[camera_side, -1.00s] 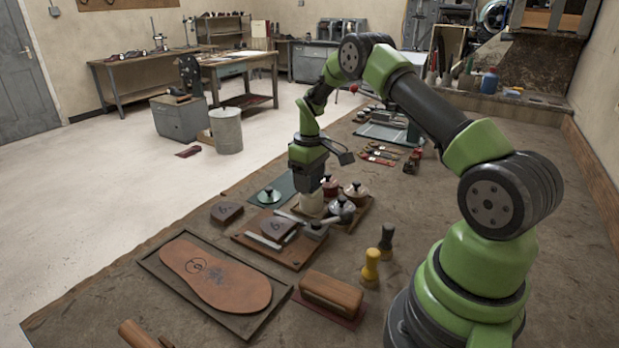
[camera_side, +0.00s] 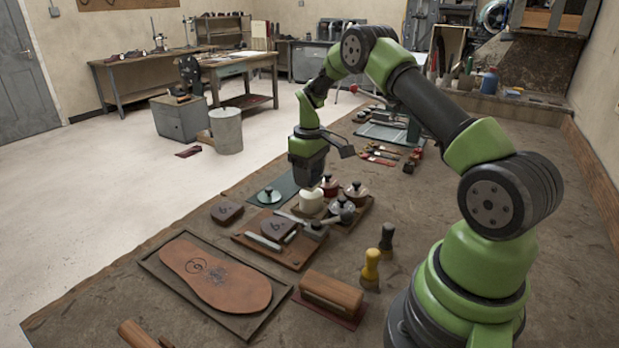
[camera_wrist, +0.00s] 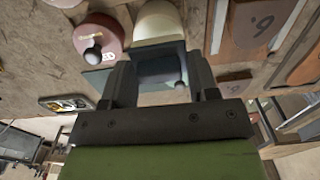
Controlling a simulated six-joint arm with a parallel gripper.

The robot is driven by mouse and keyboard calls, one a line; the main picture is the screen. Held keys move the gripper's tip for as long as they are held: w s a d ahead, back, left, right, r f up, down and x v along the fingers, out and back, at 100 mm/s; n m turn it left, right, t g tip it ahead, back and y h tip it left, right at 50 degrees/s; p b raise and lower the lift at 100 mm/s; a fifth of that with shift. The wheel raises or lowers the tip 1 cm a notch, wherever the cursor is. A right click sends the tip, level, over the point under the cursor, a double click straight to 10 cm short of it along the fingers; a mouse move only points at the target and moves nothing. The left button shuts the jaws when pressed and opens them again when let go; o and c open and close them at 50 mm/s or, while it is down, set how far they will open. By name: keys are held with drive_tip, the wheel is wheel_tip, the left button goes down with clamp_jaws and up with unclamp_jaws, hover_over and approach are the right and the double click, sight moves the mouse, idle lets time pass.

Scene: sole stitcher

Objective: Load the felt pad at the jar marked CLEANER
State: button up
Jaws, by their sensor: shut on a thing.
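My gripper (camera_side: 309,182) hangs pointing down just over a cream-white open jar (camera_side: 312,201) on a wooden tray. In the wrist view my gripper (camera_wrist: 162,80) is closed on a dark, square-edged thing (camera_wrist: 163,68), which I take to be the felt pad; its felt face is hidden. The cream jar (camera_wrist: 158,20) shows just beyond the fingers. A red jar (camera_side: 329,184) with a dark knob stands behind it; it also shows in the wrist view (camera_wrist: 98,32). A steel-lidded jar (camera_side: 342,207) and a brown-red jar (camera_side: 356,191) stand beside.
A loose lid (camera_side: 268,196) lies on a green mat left of the jars.

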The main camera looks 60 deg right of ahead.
drive_tip(key=shift+r, duration=2.65)
